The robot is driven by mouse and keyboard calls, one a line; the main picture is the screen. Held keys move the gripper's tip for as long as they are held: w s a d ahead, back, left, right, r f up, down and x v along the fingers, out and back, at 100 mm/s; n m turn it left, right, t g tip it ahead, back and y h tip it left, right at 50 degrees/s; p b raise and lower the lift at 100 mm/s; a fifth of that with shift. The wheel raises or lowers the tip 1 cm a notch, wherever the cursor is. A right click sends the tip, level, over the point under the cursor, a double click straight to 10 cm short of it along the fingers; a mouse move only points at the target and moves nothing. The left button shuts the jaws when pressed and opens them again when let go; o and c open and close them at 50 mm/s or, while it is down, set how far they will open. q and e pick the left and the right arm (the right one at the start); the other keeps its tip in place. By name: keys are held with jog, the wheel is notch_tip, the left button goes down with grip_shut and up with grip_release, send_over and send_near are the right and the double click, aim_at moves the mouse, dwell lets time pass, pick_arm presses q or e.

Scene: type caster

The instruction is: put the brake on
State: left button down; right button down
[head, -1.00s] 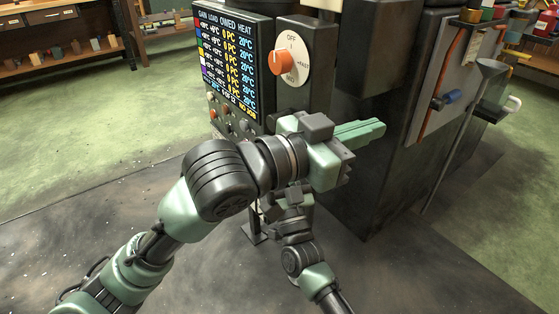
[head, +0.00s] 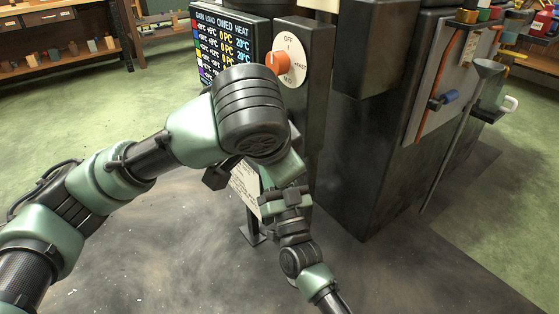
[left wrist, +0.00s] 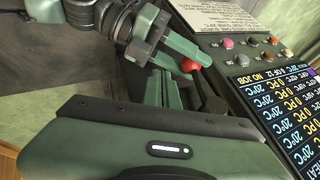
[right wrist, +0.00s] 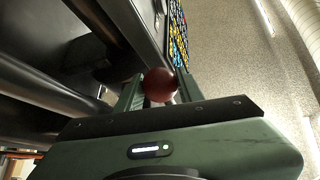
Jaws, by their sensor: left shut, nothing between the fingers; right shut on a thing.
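A round red knob (right wrist: 160,85) sits between the fingers of my right gripper (right wrist: 160,92), which is shut on it in the right wrist view. The knob also shows in the left wrist view (left wrist: 190,66), beside a dark bar that I take to be its lever. My left gripper (left wrist: 163,80) is shut and empty, its fingers close to the knob and the right gripper's fingers; I cannot tell if they touch. In the head view my left arm hides the knob and most of the left gripper.
The machine's panel has a lit display (head: 222,45), an orange dial (head: 278,63) and several small buttons (left wrist: 252,41). A pale text plate (head: 245,185) is below it. The dark machine body (head: 385,150) fills the right. Open floor lies at the left.

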pick_arm(q)
jog(key=w+f, duration=0.5)
jog(key=w, duration=0.2)
jog(key=shift+w+a+f, duration=0.2)
jog(key=shift+w+a, duration=0.05)
jog(key=shift+a, duration=0.15)
